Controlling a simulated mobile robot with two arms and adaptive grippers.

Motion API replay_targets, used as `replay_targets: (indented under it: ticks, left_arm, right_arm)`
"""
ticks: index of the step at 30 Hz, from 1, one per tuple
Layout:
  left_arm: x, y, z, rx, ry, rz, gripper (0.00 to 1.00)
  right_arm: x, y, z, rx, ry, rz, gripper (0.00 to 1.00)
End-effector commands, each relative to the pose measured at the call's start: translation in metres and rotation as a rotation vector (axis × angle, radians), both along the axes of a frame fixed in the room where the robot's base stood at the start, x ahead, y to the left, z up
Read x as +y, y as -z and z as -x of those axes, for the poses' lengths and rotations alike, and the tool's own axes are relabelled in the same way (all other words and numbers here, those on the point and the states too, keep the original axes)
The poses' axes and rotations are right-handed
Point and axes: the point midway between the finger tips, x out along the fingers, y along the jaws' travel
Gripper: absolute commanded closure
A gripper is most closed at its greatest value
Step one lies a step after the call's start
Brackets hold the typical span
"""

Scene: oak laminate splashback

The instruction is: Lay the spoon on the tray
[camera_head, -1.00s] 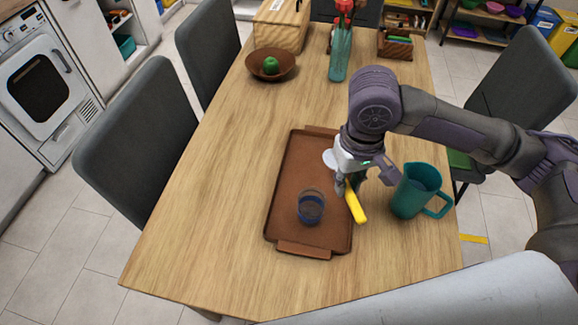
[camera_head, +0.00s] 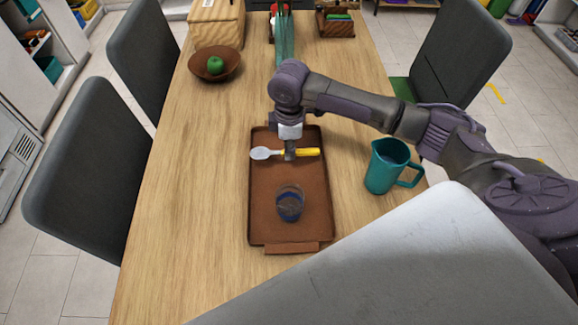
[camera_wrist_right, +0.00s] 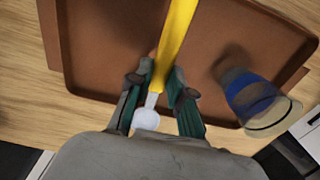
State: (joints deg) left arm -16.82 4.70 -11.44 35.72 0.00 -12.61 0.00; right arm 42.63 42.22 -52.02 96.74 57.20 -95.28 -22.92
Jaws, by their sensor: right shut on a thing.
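The spoon (camera_head: 308,152) has a yellow handle and a pale grey bowl. My right gripper (camera_head: 290,154) is shut on it near the middle. The spoon lies crosswise over the far part of the brown tray (camera_head: 270,228), bowl to the left. I cannot tell whether it touches the tray. In the right wrist view the yellow handle (camera_wrist_right: 174,42) runs up from between the fingers (camera_wrist_right: 155,84), over the tray (camera_wrist_right: 110,50), with the bowl below. My left gripper is not in view.
A blue-banded glass (camera_head: 290,205) stands on the tray's near half; it also shows in the right wrist view (camera_wrist_right: 252,97). A teal jug (camera_head: 385,168) stands to the right of the tray. A brown bowl with a green apple (camera_head: 216,65) is at the far left.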

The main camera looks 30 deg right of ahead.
Motion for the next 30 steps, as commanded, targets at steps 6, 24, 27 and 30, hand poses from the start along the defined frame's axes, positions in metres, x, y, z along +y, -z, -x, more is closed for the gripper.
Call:
replay_targets:
  ticks: [6, 24, 27, 30]
  left_arm:
    - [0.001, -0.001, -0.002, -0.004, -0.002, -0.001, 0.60]
    - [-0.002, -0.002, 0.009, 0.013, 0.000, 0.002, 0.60]
    - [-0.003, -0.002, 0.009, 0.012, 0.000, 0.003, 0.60]
    - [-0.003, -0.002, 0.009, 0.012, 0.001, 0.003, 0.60]
  right_arm:
    - [0.000, 0.024, 0.000, 0.000, 0.000, 0.000, 1.00]
    - [0.000, 0.062, 0.000, -0.001, 0.001, 0.000, 1.00]
    - [0.000, 0.064, 0.000, -0.001, 0.001, 0.000, 0.77]
    - [0.000, 0.064, 0.000, -0.001, 0.001, 0.000, 0.60]
